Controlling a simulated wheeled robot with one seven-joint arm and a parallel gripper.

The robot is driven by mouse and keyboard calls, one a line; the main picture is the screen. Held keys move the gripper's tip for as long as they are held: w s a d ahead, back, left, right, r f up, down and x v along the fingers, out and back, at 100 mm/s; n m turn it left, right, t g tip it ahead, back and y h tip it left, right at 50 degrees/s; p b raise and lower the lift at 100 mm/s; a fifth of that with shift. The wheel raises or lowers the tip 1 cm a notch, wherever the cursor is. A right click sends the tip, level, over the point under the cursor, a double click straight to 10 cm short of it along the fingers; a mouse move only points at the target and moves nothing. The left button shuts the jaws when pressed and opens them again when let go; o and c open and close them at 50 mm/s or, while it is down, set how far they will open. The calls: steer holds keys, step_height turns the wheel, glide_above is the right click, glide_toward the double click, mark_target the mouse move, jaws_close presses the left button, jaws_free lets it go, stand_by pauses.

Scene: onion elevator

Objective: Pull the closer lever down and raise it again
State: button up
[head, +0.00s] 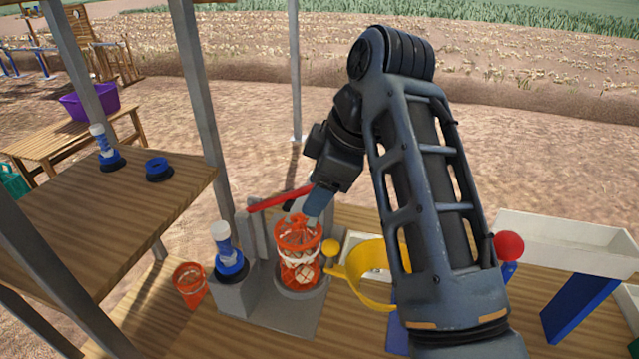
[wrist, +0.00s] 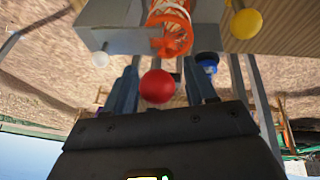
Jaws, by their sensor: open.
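A red lever (head: 277,198), which I take to be the closer lever, slants slightly upward from a grey post toward my gripper. Its red ball end shows in the wrist view (wrist: 157,87), between my fingers. My gripper (head: 308,207) is open above the orange netted holder, and in the wrist view its fingers (wrist: 162,84) stand either side of the ball. I cannot tell whether they touch it. In the head view the gripper hides the lever's end. The orange netted holder (head: 298,235) stands upright on a grey base, just below the gripper.
A yellow ball (head: 330,247) with a curved yellow guide (head: 352,270) is right of the holder. A blue-and-white spool (head: 229,262) and an orange cup (head: 189,283) stand left. Another red ball (head: 508,246) is far right. Grey posts (head: 200,85) stand at left.

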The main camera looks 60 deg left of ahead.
jaws_close()
stand_by(0.5)
